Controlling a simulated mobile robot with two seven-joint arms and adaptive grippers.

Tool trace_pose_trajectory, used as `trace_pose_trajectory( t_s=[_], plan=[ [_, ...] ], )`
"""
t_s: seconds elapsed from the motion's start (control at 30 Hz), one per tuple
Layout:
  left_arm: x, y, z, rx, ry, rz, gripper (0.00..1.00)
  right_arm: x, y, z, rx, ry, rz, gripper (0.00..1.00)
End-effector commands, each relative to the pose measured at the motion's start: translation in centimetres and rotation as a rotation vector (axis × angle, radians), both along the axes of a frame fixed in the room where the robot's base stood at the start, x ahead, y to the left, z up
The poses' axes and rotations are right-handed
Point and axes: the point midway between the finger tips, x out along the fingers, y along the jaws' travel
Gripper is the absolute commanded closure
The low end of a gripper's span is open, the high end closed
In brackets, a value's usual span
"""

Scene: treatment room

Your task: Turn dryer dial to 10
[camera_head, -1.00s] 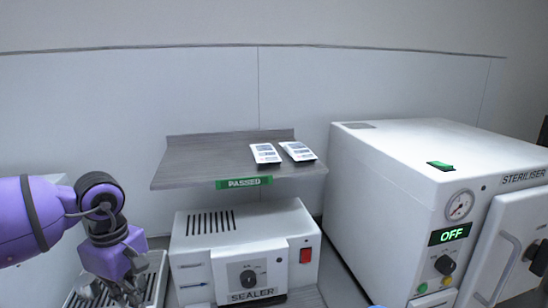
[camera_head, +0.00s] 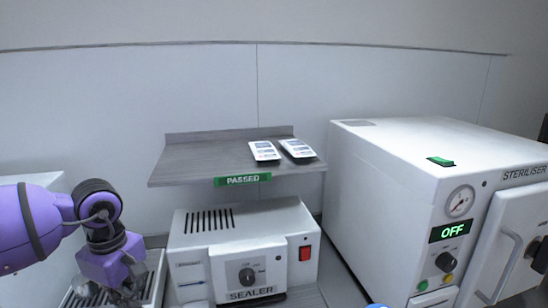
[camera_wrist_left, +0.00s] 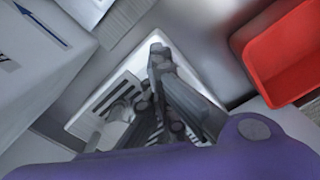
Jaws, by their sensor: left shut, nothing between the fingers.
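No machine labelled dryer shows in these views, so I cannot tell a dryer dial. The sealer (camera_head: 196,250) has a black dial (camera_head: 247,275) on its front. The steriliser (camera_head: 385,180) has a black knob (camera_head: 448,259) under a green OFF display. My left gripper (camera_head: 128,294) hangs over a white slotted tray (camera_head: 158,268), left of the sealer and apart from it. In the left wrist view, the left gripper (camera_wrist_left: 158,52) is shut and empty, above the tray (camera_wrist_left: 78,128). My right gripper is out of view.
A grey shelf (camera_head: 205,160) with a green PASSED label and two white packets sits above the sealer. A white surface (camera_head: 42,179) shows behind my left arm, mostly hidden. A red bin (camera_wrist_left: 287,55) is at the right in the left wrist view.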

Motion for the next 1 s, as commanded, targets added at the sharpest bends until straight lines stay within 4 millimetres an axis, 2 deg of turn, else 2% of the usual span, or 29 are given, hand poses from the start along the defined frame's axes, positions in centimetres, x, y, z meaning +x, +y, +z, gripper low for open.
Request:
trace_pose_trajectory(
  t_s=[0.03,0.47,0.73,1.0],
  plan=[
    [-0.3,0.2,-1.0,0.001,0.015,0.001,1.00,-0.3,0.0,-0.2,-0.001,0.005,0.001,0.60],
    [-0.5,0.5,-1.0,0.006,0.015,0.003,1.00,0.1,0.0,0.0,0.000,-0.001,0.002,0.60],
    [-1.3,0.6,-0.9,0.008,0.015,0.002,1.00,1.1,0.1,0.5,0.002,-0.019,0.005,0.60],
    [-2.0,0.9,-0.8,0.008,0.013,0.004,1.00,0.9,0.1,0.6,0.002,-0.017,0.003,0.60]
  ],
)
